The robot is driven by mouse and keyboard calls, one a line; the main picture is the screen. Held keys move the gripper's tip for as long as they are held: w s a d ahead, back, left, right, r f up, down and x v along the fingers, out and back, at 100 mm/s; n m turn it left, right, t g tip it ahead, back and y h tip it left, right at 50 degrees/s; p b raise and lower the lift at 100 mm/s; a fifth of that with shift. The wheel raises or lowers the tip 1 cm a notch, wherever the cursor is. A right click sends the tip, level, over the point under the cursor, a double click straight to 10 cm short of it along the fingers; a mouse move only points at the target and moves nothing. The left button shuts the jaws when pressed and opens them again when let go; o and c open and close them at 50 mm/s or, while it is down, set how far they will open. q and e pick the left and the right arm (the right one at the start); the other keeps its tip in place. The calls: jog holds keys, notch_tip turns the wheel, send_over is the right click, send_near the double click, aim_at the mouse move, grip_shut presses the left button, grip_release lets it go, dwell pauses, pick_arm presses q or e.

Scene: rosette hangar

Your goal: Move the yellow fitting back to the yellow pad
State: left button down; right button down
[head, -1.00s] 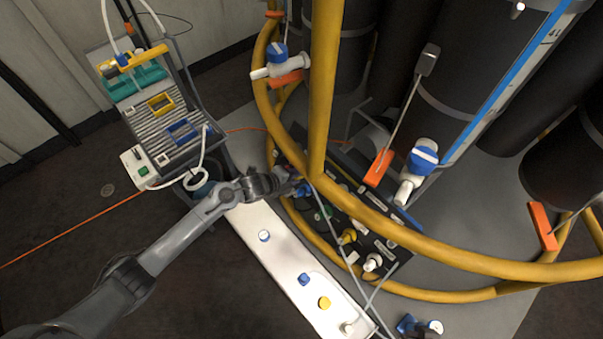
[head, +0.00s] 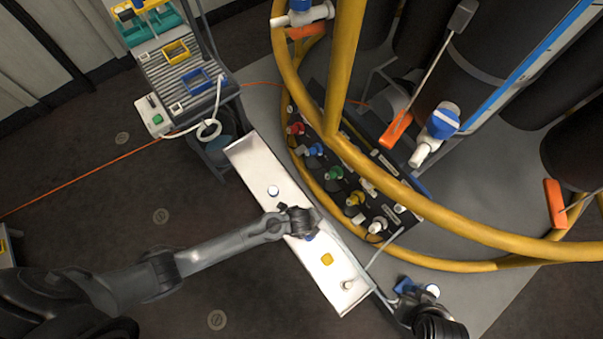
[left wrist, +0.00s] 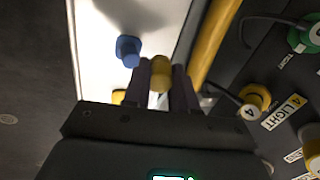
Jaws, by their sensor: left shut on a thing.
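The yellow fitting (left wrist: 160,75) is held between the fingers of my left gripper (left wrist: 161,84) in the left wrist view. In the head view my left gripper (head: 307,232) is over the long white tray (head: 252,162), and its body hides the fitting. A yellow pad (head: 327,259) lies on the tray just beyond the gripper, toward the lower right. In the left wrist view a bit of yellow (left wrist: 118,97) shows beside the left finger, mostly hidden. A dark part of my right arm shows at the lower right edge; its fingertips are not clear.
A blue fitting (left wrist: 128,48) stands on the tray close to my left gripper. White fittings (head: 273,191) (head: 347,285) stand farther along it. The black panel with coloured ports (head: 355,198) and yellow tube rail (head: 480,238) lie to the right.

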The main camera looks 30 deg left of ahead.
pick_arm(q)
jog(key=s+d+m+g, duration=0.1)
jog(key=s+d+g, duration=0.2)
jog(key=s+d, duration=0.6)
jog(key=shift+y, duration=0.6)
jog(key=shift+w+d+f, duration=0.25)
jog(key=shift+w+f, duration=0.05)
jog(key=shift+f, duration=0.65)
jog(key=shift+w+d+f, duration=0.25)
jog(key=shift+f, duration=0.75)
jog(key=shift+w+d+f, duration=0.25)
jog(key=shift+w+f, duration=0.05)
jog(key=shift+f, duration=0.65)
jog(key=shift+p, duration=0.55)
jog(key=shift+f, duration=0.3)
jog(key=c, duration=0.8)
grip_release()
